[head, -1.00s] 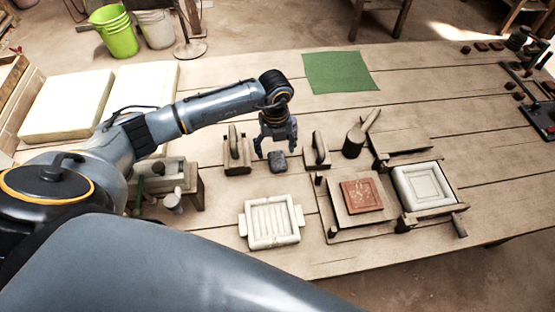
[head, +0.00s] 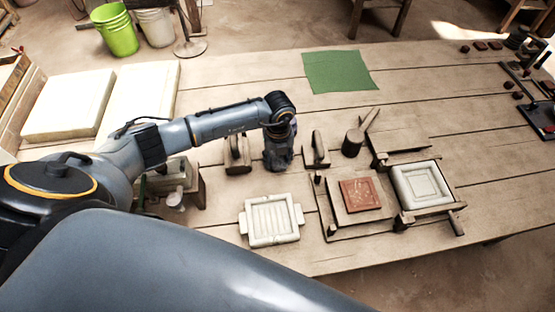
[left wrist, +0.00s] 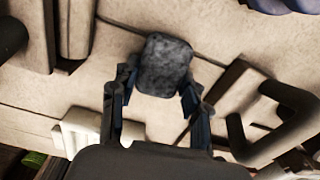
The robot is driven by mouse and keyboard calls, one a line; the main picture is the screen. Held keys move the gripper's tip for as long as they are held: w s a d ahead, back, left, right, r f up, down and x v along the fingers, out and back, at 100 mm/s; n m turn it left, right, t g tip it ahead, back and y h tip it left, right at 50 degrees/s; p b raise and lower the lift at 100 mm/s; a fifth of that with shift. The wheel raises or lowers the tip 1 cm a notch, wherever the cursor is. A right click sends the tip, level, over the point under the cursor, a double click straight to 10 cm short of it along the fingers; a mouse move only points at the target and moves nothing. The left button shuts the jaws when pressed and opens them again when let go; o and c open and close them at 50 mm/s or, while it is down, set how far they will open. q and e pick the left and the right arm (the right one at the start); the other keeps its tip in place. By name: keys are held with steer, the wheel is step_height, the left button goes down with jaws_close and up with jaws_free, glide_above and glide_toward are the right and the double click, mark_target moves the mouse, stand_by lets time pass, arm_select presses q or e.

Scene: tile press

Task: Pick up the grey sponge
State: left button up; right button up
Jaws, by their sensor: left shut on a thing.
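The grey sponge (left wrist: 164,62) is a dark, speckled, rounded block in the left wrist view. My left gripper (left wrist: 158,88) has a finger on each side of it and is shut on it. In the head view my left gripper (head: 278,160) points straight down at the table between two wooden blocks with handles. The sponge is hidden there behind the gripper. Whether the sponge touches the table is hard to tell. My right gripper is not in view.
Handled wooden blocks stand close left (head: 237,160) and right (head: 316,155) of the gripper. A white ribbed mould (head: 272,222) lies in front. A red tile (head: 361,195) and a white framed mould (head: 422,185) are to the right. The table near the green cloth (head: 340,72) is clear.

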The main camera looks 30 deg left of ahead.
mark_target(279, 161)
arm_select(q)
steer(key=shift+r, duration=0.5)
steer(key=r, duration=0.1)
steer(key=r+b, duration=0.1)
steer(key=shift+d+r, duration=0.2)
steer(key=shift+r, duration=0.1)
steer(key=s+d+r+b, duration=0.2)
steer(key=s+d+r, duration=0.6)
steer(key=d+r, duration=0.1)
steer(key=shift+s+d+r, duration=0.15)
steer(key=shift+d+r, duration=0.05)
steer(key=shift+d, duration=0.7)
